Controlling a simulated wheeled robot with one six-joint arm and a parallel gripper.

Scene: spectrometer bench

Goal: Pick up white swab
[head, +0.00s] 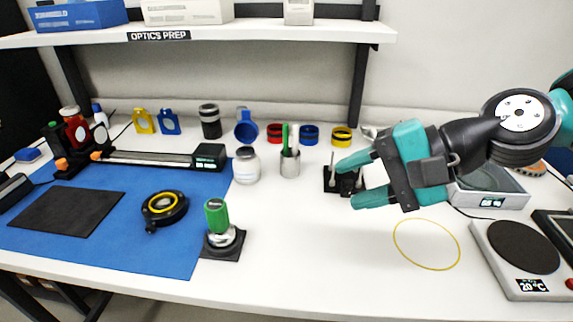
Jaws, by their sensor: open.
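A metal cup (290,164) stands on the white bench near the middle. Upright in it are a green stick (285,136) and a thin white stick (295,137), which looks like the white swab. The swab's lower part is hidden inside the cup. My gripper (353,184), with teal fingers, is open and points left, to the right of the cup and apart from it. Nothing shows between its fingers except a small black holder (329,180) in the background, partly hidden by the fingers.
Red (275,133), blue (309,135) and yellow (341,136) rings are behind. A green-handled tool (217,222) stands front left. A hot plate (521,285) is at right. The front middle bench is clear.

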